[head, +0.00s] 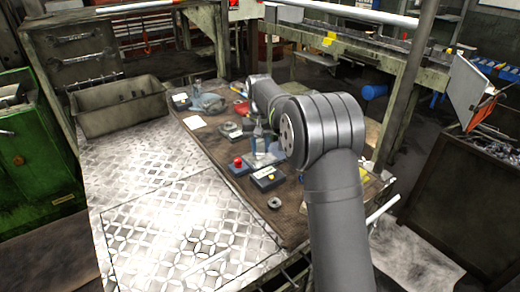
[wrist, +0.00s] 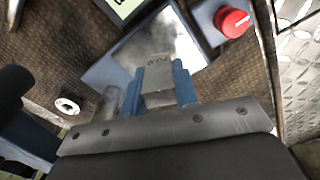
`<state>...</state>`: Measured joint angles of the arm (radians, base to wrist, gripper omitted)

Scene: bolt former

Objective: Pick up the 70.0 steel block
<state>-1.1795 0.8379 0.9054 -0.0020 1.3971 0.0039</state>
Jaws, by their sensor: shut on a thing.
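The steel block (wrist: 157,76) is a small grey metal piece with faint marks near its top end. It sits between the two blue fingers of my gripper (wrist: 158,84) in the wrist view, and the fingers are shut on it. Behind the block is a shiny metal plate on a blue-grey base (wrist: 112,68). I cannot tell whether the block touches the plate. In the head view my gripper (head: 258,143) is over the brown work mat, partly hidden by my arm, and the block cannot be made out clearly there.
A blue-grey box with a red button (head: 238,161) stands beside the plate; the button also shows in the wrist view (wrist: 232,22). A dark box with a pale label (head: 268,177) and a metal ring (head: 274,203) are nearer. The patterned metal tabletop (head: 150,215) at left is clear.

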